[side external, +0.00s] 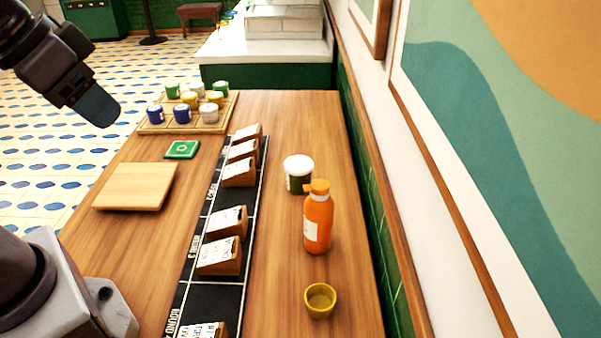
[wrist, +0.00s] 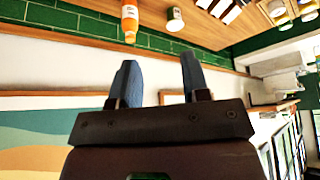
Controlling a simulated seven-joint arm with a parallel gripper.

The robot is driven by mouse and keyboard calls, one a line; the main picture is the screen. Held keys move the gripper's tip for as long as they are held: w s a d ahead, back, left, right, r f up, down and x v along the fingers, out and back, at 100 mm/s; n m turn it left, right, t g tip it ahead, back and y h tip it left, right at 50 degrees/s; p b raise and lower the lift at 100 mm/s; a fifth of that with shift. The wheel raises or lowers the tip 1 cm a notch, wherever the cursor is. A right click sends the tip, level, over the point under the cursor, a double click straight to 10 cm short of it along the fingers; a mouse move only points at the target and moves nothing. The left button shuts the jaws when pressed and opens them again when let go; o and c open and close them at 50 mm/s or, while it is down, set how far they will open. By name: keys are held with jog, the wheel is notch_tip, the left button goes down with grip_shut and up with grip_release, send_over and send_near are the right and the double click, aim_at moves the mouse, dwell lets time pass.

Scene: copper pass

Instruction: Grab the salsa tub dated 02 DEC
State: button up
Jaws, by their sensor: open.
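No 02 DEC date is readable in either view, so I cannot tell which container is the salsa tub. A white-lidded tub with a dark green body (side external: 298,174) stands upright behind the orange bottle; it also shows in the wrist view (wrist: 175,19). Several small lidded tubs in white, green, blue and yellow, including a blue one (side external: 154,114), stand on a wooden tray (side external: 212,127) at the table's far left. My gripper (side external: 101,113) is raised in the air at the upper left. Its two blue fingers (wrist: 160,78) are apart and empty, touching nothing.
An orange bottle (side external: 318,222) and a yellow cup (side external: 320,300) stand near the wall. Wooden card holders (side external: 219,258) line a black strip (side external: 203,296) along the table. A wooden board (side external: 136,187) and a green coaster (side external: 181,149) lie at left.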

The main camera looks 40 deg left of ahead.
jog(key=o, duration=1)
